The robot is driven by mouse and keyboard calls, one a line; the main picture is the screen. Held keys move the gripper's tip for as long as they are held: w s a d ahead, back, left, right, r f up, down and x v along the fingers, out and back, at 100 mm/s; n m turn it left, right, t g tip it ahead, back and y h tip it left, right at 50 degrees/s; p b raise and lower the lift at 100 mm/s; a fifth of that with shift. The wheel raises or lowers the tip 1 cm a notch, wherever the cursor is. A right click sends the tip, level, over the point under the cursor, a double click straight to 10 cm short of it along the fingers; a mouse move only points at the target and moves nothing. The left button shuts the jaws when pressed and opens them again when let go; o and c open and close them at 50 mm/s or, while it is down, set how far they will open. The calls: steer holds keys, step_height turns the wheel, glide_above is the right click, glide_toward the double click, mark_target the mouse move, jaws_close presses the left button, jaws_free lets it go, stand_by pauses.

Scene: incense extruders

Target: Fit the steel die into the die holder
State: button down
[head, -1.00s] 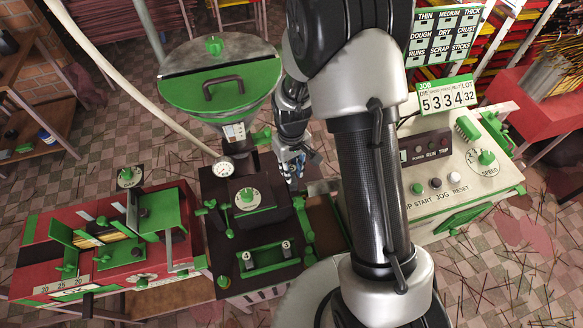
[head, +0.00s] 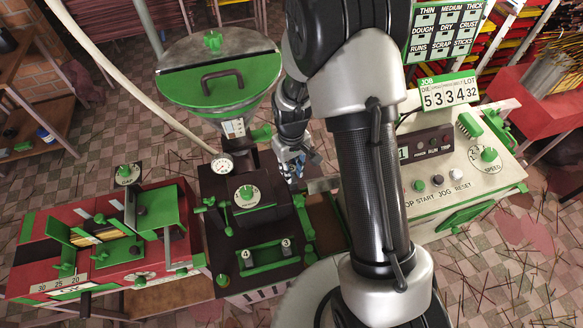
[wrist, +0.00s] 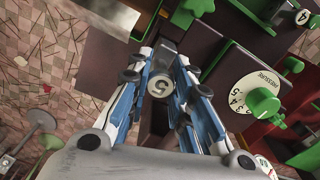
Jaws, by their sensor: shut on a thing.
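My gripper (wrist: 160,72) is shut on a pale round steel die marked 5 (wrist: 161,88), which sits between the fingers in the wrist view. In the head view my gripper (head: 291,163) is just right of the extruder's dark block, below the green-lidded hopper; the die is too small to make out there. The dark extruder body (wrist: 208,28) lies beyond and beside the fingers in the wrist view. I cannot make out the die holder or whether the die touches it.
A green tray (head: 262,268) on the extruder's front holds dies marked 4 and 3. A pressure dial (head: 246,196) and gauge (head: 221,165) stand left of my gripper. A white control console (head: 450,175) is at right, a red cutting unit (head: 105,240) at left.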

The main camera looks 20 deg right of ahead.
steer(key=shift+f+b, duration=1.3)
steer(key=shift+f, duration=0.35)
stand_by(0.7)
steer(key=c, duration=1.3)
jaws_free()
steer(key=shift+c, duration=0.2)
steer(key=shift+r, duration=0.1)
step_height(320, 180, up, 12)
steer(key=shift+f, duration=0.1)
